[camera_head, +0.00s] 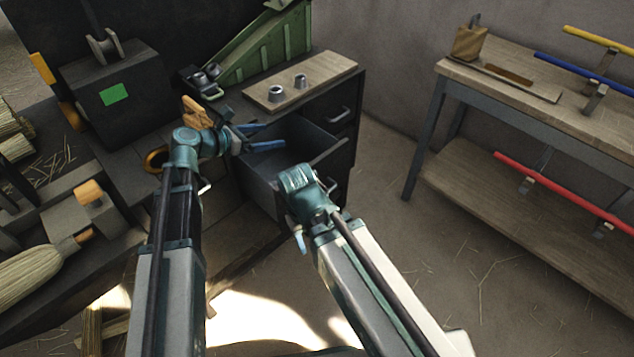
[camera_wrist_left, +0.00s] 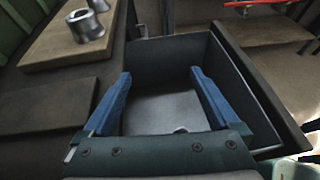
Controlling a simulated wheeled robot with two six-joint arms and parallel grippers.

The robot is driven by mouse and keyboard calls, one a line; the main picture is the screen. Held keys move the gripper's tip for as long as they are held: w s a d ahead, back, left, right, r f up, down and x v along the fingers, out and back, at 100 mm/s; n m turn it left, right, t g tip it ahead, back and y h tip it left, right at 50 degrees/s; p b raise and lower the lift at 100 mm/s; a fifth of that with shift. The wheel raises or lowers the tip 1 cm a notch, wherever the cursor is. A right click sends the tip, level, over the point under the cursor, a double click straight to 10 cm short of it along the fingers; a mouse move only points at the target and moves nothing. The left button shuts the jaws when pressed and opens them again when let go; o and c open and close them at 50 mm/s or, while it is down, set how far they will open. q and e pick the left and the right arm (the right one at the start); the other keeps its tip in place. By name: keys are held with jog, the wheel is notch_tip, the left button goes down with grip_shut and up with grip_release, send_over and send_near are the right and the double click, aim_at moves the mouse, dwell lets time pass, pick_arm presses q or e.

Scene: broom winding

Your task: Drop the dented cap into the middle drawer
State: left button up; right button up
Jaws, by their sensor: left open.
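My left gripper (camera_head: 272,135) is open over the pulled-out drawer (camera_head: 258,170), its two blue fingers apart with nothing between them. In the left wrist view the gripper (camera_wrist_left: 160,76) points into the drawer (camera_wrist_left: 265,90), whose grey floor shows between the fingers. A small pale object (camera_wrist_left: 180,129) shows on that floor just past the palm, mostly hidden; I cannot tell if it is the dented cap. The open drawer sits between a closed upper and a lower drawer. Two grey metal caps (camera_head: 275,93) (camera_head: 300,80) stand on a wooden board.
More metal parts (camera_head: 207,75) lie at the foot of the green ramp (camera_head: 270,45). A dark box with a green patch (camera_head: 115,94) stands behind on the left. A wooden-topped bench (camera_head: 540,90) is at the right. Floor between cabinet and bench is clear.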

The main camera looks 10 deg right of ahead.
pick_arm(q)
jog(key=p+v, duration=0.3)
jog(key=v, duration=0.8)
dwell(0.3)
